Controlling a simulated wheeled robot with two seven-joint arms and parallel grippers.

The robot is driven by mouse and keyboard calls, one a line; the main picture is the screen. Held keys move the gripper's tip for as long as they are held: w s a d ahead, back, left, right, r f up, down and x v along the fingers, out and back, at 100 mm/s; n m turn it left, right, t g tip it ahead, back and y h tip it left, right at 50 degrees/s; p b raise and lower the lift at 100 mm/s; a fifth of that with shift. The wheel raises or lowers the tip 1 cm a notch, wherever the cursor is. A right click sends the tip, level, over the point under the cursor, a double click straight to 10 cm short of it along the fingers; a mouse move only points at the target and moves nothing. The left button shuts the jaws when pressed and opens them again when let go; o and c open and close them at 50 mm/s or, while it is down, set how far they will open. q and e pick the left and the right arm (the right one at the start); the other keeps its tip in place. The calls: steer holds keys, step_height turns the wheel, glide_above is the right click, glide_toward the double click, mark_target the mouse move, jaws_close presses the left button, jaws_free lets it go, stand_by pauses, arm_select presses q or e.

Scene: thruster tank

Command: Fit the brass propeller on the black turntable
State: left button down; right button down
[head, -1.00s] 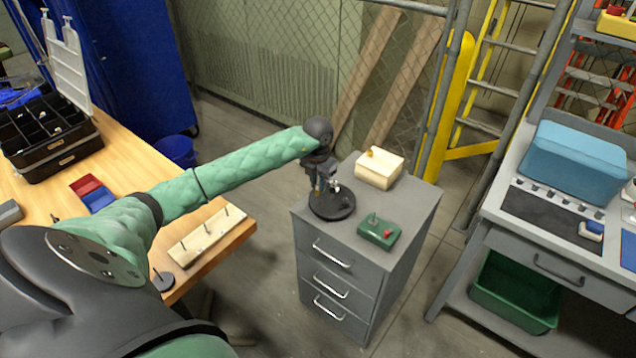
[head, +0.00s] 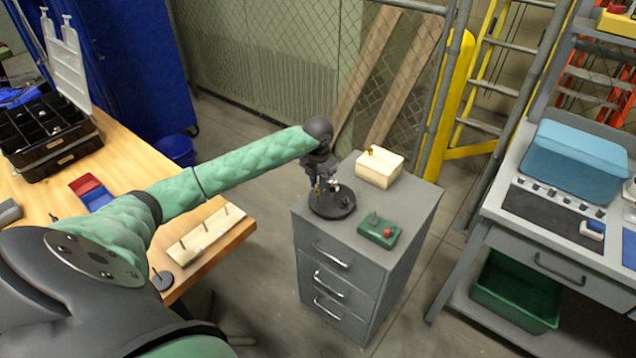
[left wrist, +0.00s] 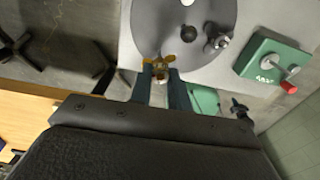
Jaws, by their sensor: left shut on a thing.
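The brass propeller (left wrist: 160,66) shows in the left wrist view between the tips of my left gripper (left wrist: 161,82), which is shut on it. The black turntable (left wrist: 172,25) is a round disc at the top of that view, with a dark knob and a small silver fitting on it. The propeller appears by the disc's lower edge; I cannot tell whether they touch. In the head view my left gripper (head: 322,187) points down over the turntable (head: 336,212) on the grey cabinet, and the propeller is too small to make out. My right gripper is not in view.
A green box with a red knob (head: 379,232) stands just right of the turntable. A cream block (head: 379,168) with a brass-coloured piece on top lies behind, on the same grey cabinet (head: 410,205). A wooden board with pegs (head: 205,234) lies on the workbench at left.

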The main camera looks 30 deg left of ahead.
mark_target(318, 193)
arm_select(q)
steer(key=shift+f+b, duration=2.1)
steer(key=shift+f, duration=0.35)
stand_by(1.0)
steer(key=c, duration=1.2)
jaws_free()
steer(key=shift+c, duration=0.2)
steer(key=shift+r, duration=0.1)
step_height(318, 193, up, 6)
steer(key=shift+r+b, duration=0.1)
steer(key=shift+b, duration=0.95)
steer(key=shift+r, duration=0.65)
steer(key=shift+r+p, duration=0.5)
steer(key=shift+r, duration=1.6)
